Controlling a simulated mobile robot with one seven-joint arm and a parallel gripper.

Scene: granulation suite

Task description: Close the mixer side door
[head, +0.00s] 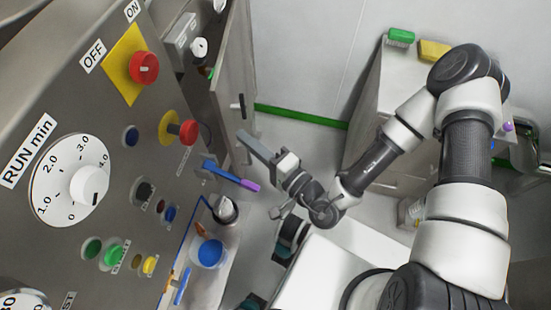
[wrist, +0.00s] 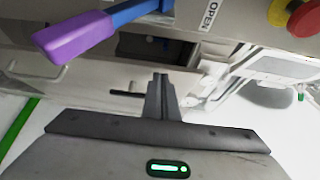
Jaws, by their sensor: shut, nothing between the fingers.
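The mixer side door (head: 232,75) stands open in the head view, swung out from the mixer body (head: 60,100), with parts inside showing to its left. A black handle (head: 238,107) is on the door's face. My gripper (head: 243,138) is shut and empty, just below the handle in the picture and apart from it as far as I can tell. In the wrist view the closed fingers (wrist: 160,82) point forward, and a dark bar (wrist: 126,93), likely the handle, lies to their left. The door's hinge is not clearly visible.
A lever with a purple grip (wrist: 75,37) and blue shaft juts out near my gripper; it also shows in the head view (head: 250,185). Red emergency knobs (head: 188,131) protrude from the panel. A cabinet (head: 385,110) with a green brush (head: 400,37) stands right. Floor shows between.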

